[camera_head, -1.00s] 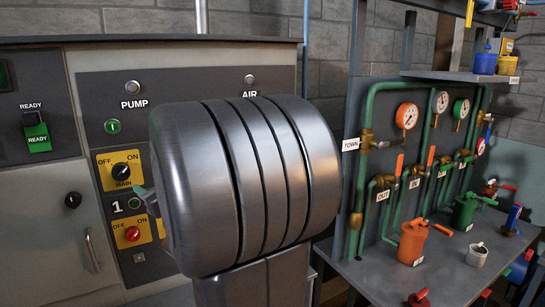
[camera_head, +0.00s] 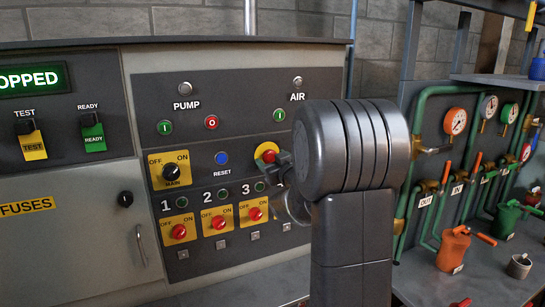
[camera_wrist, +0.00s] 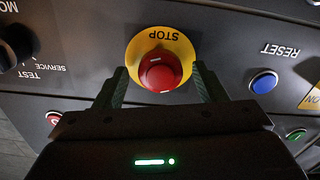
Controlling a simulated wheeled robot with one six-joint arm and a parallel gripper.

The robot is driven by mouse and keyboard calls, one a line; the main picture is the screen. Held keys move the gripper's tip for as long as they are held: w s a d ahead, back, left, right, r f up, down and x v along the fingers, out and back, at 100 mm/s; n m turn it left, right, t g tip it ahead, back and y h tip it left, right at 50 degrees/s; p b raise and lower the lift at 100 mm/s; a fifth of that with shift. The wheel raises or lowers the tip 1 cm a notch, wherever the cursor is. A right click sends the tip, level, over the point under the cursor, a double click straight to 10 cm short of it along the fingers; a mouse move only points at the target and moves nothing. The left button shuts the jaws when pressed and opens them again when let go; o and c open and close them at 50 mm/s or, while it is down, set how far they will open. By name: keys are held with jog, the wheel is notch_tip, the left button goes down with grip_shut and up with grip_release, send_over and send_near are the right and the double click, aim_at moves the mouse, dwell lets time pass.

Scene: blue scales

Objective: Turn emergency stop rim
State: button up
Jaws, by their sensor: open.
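The emergency stop is a red round button with a raised rim on a yellow disc marked STOP. It shows whole in the wrist view (camera_wrist: 160,72), upside down, and partly in the head view (camera_head: 265,153), beside my arm. My gripper (camera_wrist: 160,80) is open, with one dark green finger on each side of the button. In the head view my gripper (camera_head: 284,166) is mostly hidden by my own arm.
A blue RESET button (camera_head: 222,158) and the yellow MAIN switch (camera_head: 171,172) sit left of the stop. Several red OFF/ON knobs line the lower panel. A green display (camera_head: 30,79) reads "OPPED", cut off. Pipes and gauges (camera_head: 455,120) stand at the right.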

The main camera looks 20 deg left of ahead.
jog(key=shift+w+a, duration=0.2)
jog(key=shift+a, duration=0.1)
jog(key=c, duration=1)
jog(key=m, duration=0.3)
jog(key=shift+m, duration=2.1)
